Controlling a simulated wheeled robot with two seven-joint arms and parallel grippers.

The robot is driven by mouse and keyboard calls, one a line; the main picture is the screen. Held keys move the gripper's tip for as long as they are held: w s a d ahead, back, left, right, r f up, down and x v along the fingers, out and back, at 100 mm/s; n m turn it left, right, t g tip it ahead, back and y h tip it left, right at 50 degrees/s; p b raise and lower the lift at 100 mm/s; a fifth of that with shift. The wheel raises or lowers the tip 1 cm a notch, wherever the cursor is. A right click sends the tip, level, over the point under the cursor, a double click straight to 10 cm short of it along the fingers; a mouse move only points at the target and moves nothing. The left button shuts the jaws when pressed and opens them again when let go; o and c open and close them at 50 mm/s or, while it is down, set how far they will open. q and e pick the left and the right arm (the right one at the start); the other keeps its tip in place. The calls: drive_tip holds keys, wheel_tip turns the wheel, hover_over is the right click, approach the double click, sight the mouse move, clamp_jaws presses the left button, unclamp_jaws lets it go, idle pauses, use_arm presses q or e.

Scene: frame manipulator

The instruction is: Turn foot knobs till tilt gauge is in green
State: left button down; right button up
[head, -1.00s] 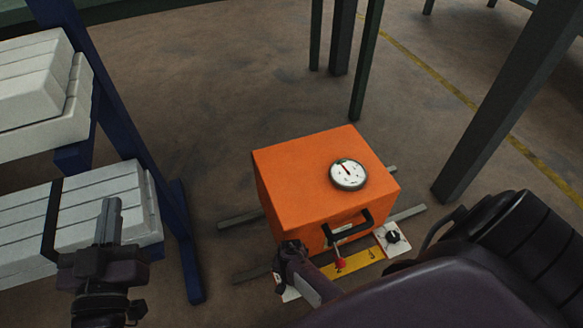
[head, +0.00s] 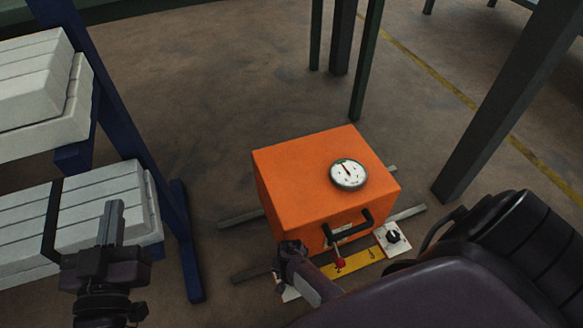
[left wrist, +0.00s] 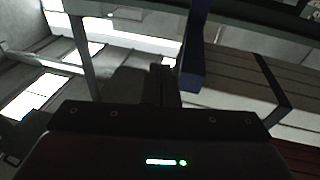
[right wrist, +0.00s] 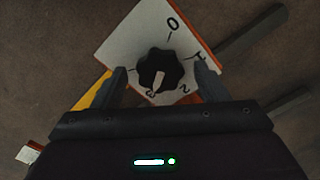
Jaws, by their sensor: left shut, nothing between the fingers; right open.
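The orange box (head: 310,190) stands on the floor with a round white tilt gauge (head: 348,174) on top. The gauge's needle points towards its upper left; its exact reading is too small to tell. One black foot knob (head: 393,236) sits on a white plate at the box's front right, clear of both grippers. My right gripper (right wrist: 160,72) is open around another black knob (right wrist: 158,76) on a white numbered plate (right wrist: 135,38); its white pointer is near 3. In the head view my right wrist hides that knob. My left gripper (head: 112,220) is shut and empty, pointing up at left.
A blue rack (head: 120,130) with pale stacked blocks (head: 95,215) stands left, close to my left gripper. Dark table legs (head: 500,110) stand right.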

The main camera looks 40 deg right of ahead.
drive_tip(key=shift+r+p, duration=0.75)
use_arm(q)
drive_tip(key=s+f+g+y, duration=0.1)
drive_tip(key=s+f+g, duration=0.2)
drive_tip(key=f, duration=0.3)
drive_tip(key=s+a+f+g+y+p, duration=0.1)
drive_tip(key=s+f+g+y, duration=0.1)
drive_tip(key=s+f+g, duration=0.3)
drive_tip(key=f+g+y, duration=0.1)
drive_tip(key=f+g, duration=0.1)
drive_tip(key=f, duration=0.6)
use_arm(e)
drive_tip(key=shift+r, duration=0.65)
wheel_tip(320, 180, up, 3)
drive_tip(key=p, duration=0.3)
drive_tip(key=shift+f, duration=0.15)
drive_tip(key=shift+r+p, duration=0.9)
drive_tip(key=shift+p, duration=0.05)
use_arm(q)
drive_tip(key=s+a+f+g+y, duration=0.1)
drive_tip(key=s+a+g+y, duration=0.1)
drive_tip(key=s+a+g, duration=0.3)
drive_tip(key=shift+s+a+f+n+y, duration=0.4)
drive_tip(key=shift+s+a, duration=0.1)
drive_tip(key=shift+a, duration=0.35)
use_arm(e)
drive_tip(key=shift+r, duration=0.2)
drive_tip(key=shift+s, duration=0.1)
